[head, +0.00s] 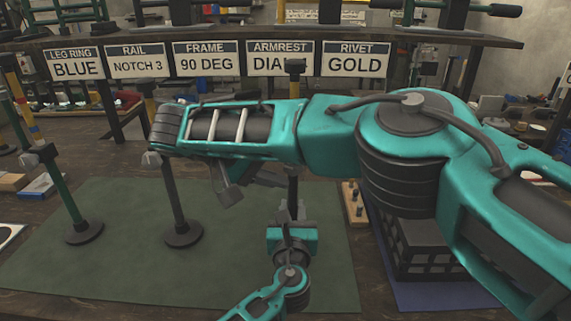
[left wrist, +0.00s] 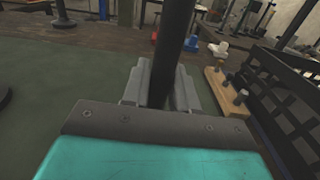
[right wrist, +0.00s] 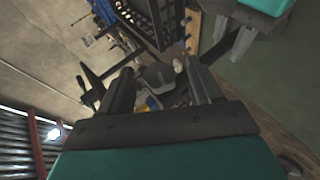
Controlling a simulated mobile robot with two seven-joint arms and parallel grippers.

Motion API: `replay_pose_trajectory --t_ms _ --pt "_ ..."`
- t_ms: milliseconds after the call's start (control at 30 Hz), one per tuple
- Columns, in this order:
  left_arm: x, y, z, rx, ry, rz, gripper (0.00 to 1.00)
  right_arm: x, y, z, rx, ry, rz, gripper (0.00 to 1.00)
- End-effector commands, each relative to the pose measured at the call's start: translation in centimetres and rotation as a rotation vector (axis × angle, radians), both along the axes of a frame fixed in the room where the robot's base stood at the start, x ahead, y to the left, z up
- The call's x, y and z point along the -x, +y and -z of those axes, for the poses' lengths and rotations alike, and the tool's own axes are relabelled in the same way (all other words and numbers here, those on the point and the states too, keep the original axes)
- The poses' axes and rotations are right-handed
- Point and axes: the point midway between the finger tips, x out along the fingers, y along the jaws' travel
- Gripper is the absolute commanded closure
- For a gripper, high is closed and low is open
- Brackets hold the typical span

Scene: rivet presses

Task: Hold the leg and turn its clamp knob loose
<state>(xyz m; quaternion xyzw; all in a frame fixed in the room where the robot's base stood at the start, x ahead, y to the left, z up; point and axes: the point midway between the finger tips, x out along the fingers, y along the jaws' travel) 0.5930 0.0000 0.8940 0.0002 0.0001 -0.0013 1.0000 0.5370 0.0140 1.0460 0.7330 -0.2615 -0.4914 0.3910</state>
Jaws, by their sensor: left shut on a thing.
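A dark upright leg (left wrist: 174,45) stands between the fingers of my left gripper (head: 290,218), which is shut on it; the left wrist view shows both fingers against the leg. In the head view the leg (head: 293,188) shows just above this gripper, and my right arm hides its middle. My right gripper (right wrist: 160,82) is open, with a grey clamp knob (right wrist: 158,74) showing between its spread fingers. I cannot tell whether they touch it. In the head view this hand is partly hidden under my right forearm, left of the leg.
Two more legs stand on the green mat (head: 110,270) at left, one dark grey (head: 176,205) and one green (head: 66,200). A black crate (head: 425,240) and a wooden block with pegs (head: 354,205) are at right. Sign boards (head: 206,62) hang behind. The mat's front left is clear.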

Motion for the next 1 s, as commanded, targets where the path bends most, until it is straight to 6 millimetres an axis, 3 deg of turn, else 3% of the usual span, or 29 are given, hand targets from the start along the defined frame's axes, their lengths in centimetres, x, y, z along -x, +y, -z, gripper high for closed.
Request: replay_pose_trajectory --t_ms 333,700,1000 --pt "0.0 0.0 -0.1 0.001 -0.002 0.001 1.00 -0.1 0.0 -0.8 0.001 -0.004 0.000 0.35" --pt "0.0 0.1 0.1 0.001 0.002 -0.001 1.00 -0.1 0.0 -7.6 0.002 -0.009 0.003 0.35" --pt "0.0 0.0 0.1 0.001 0.001 0.000 1.00 0.0 0.0 -10.0 0.001 -0.001 0.001 0.35"
